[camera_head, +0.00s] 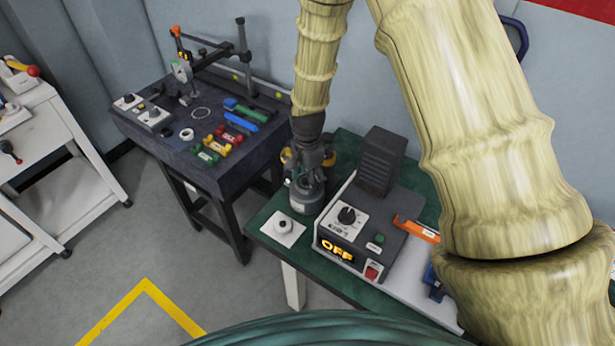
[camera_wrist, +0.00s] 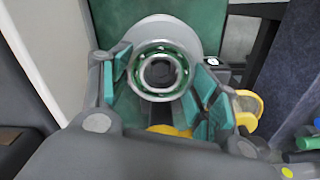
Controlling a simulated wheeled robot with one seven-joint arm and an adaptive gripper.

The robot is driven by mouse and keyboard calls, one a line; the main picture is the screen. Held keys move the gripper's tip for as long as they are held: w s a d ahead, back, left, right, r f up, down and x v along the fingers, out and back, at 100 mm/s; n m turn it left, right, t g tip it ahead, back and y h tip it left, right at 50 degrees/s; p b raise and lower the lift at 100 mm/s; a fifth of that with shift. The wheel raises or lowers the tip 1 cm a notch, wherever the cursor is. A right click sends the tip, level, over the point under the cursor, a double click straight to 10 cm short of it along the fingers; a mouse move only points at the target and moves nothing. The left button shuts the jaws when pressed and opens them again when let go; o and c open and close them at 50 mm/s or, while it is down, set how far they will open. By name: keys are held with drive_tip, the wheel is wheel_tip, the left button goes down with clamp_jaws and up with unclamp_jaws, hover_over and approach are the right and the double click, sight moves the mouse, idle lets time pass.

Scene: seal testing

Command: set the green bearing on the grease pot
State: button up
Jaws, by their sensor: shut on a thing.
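The green bearing (camera_wrist: 136,80), a metal ring with green between its races, sits between the teal finger pads of my gripper (camera_wrist: 160,90) in the wrist view. My gripper is shut on it, and its open centre faces the camera. A pale grey round body, which I take for the grease pot (camera_wrist: 196,32), shows right behind the bearing. In the head view my gripper (camera_head: 308,165) is directly above this grey cylinder (camera_head: 305,198) on the green table. The bearing cannot be made out clearly there. I cannot tell whether bearing and pot touch.
A heater box (camera_head: 338,252) reading OFF, with a dark upright block (camera_head: 380,160), stands close right of the pot. A white plate with a knob (camera_head: 283,227) lies in front. Yellow parts (camera_wrist: 248,108) are close to my fingers. A dark table (camera_head: 200,170) with tools stands left.

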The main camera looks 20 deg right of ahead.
drive_tip(key=shift+f, duration=0.2)
idle(0.4)
drive_tip(key=o, duration=1.3)
drive_tip(key=shift+r, duration=0.15)
wheel_tip(320, 180, up, 8)
drive_tip(key=p, duration=0.5)
drive_tip(key=shift+f, duration=0.2)
